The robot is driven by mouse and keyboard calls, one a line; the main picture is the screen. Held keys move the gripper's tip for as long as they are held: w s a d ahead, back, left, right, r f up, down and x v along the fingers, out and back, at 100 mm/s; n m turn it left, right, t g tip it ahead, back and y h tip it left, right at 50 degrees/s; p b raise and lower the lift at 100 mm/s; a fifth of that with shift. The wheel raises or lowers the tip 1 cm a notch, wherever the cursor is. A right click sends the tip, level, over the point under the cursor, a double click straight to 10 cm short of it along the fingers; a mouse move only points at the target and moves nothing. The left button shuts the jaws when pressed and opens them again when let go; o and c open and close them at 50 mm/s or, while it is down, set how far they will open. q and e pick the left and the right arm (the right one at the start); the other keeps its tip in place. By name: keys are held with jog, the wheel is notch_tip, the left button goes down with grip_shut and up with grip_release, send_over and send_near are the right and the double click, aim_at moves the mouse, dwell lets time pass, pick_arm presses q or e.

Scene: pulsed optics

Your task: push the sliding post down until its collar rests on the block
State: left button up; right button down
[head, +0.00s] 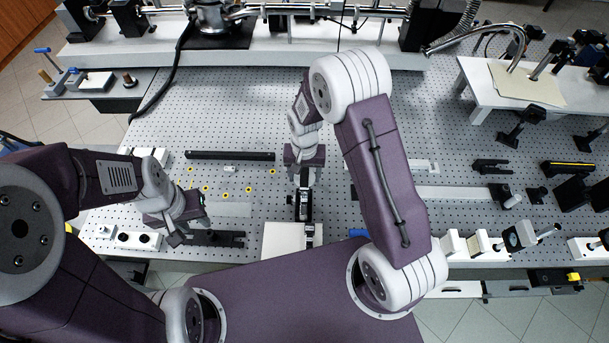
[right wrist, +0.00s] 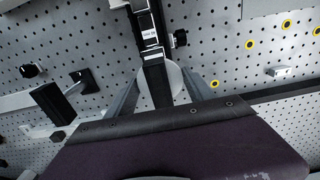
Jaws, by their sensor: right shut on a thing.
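My right gripper (head: 304,178) points down over a dark upright assembly near the table's front middle. In the right wrist view, my right gripper (right wrist: 160,98) is shut on the sliding post (right wrist: 158,86), a dark, narrow piece between its two grey fingers. A black block-like holder (right wrist: 148,32) with a pale label and a side knob (right wrist: 180,38) lines up with the post; the holder also shows in the head view (head: 303,206). I cannot make out the collar or its gap to the block. My left gripper (head: 183,236) hangs low at the left, apart from the assembly; its jaw opening is unclear.
A perforated optical table (head: 240,110) lies beneath. A white plate (head: 280,240) lies at the front middle. A long black bar (head: 230,156) and several yellow-ringed holes lie left of the assembly. A black flat part (head: 222,239) lies near my left gripper. Optics mounts crowd the right side.

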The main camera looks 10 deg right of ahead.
aim_at(304, 172)
jog(key=shift+f, duration=0.1)
dwell(0.6)
jog(key=c, duration=0.7)
grip_release()
jog(key=o, duration=0.7)
jog(key=shift+c, duration=0.2)
notch_tip(304, 172, up, 8)
jog(key=p, duration=0.7)
jog(key=shift+r, duration=0.2)
jog(key=shift+f, duration=0.2)
